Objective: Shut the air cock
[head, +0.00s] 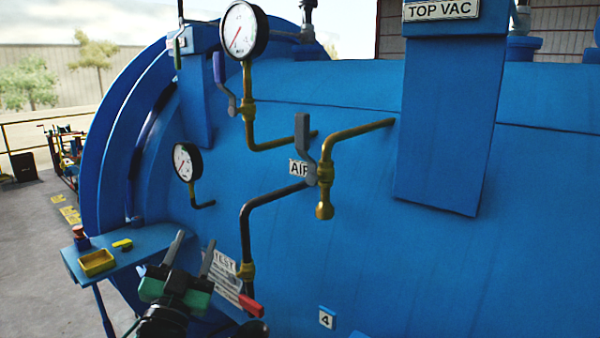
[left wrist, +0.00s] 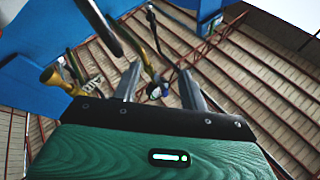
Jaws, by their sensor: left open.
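The air cock (head: 325,172) is a brass valve beside the AIR label (head: 299,168) on the blue vessel, with its outlet pointing down. Its grey lever (head: 302,135) stands upright, in line with the brass body. My left gripper (head: 195,246) is open and empty, below and to the left of the cock and apart from it. In the left wrist view its two fingers (left wrist: 160,84) are spread with nothing gripped. A brass flared end (left wrist: 52,78) shows left of them, likely the cock's outlet. My right gripper is not in view.
A TEST cock with a red handle (head: 250,305) sits close right of my left gripper. A blue shelf (head: 140,243) with a yellow tray (head: 96,262) is at left. Space before the air cock is clear.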

